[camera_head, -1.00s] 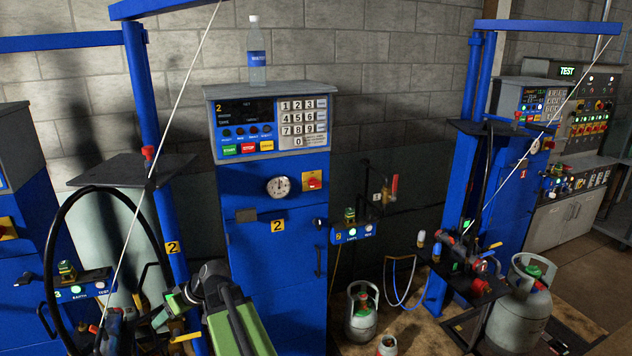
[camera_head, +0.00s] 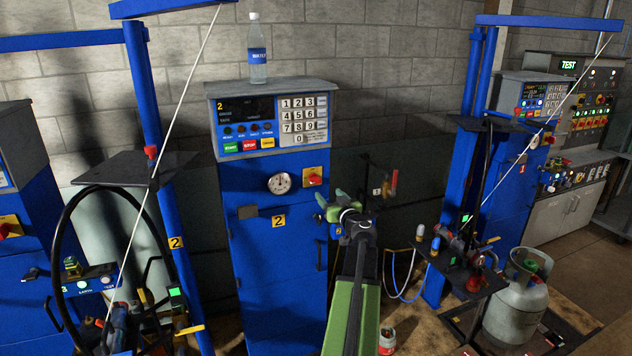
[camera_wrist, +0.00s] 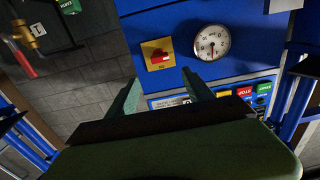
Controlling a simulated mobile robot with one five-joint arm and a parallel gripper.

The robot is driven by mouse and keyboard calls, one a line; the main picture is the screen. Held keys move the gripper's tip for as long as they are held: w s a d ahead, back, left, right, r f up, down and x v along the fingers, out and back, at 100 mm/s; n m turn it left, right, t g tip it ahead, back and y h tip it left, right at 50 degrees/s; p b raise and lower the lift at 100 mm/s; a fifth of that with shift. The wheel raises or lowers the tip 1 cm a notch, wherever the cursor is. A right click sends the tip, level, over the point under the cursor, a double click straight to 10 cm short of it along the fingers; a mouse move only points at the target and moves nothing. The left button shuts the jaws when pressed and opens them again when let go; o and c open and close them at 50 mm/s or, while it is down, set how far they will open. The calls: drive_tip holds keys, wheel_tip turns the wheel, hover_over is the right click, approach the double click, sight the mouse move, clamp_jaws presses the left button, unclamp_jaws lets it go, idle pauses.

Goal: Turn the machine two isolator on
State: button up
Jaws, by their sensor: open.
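The machine two isolator (camera_head: 313,177) is a red rotary knob on a yellow plate, on the upper right front of the blue machine two cabinet (camera_head: 270,240). In the wrist view the isolator (camera_wrist: 158,55) appears rolled over, just beyond my fingertips and roughly between them. My gripper (camera_head: 332,199) has green fingers. It is open and empty, a little below and right of the isolator in the head view. The fingers also show spread in the wrist view (camera_wrist: 162,84). No contact with the knob is visible.
A round gauge (camera_head: 279,184) sits left of the isolator. A keypad panel (camera_head: 303,122) is above, and a water bottle (camera_head: 257,50) stands on top. A red-handled valve (camera_head: 392,183) is on the right. A grey gas cylinder (camera_head: 515,300) stands at the lower right.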

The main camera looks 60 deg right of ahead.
sight(316, 181)
drive_tip(key=x, duration=1.3)
drive_tip(key=shift+w+d, duration=0.25)
drive_tip(key=shift+w, duration=0.05)
clamp_jaws()
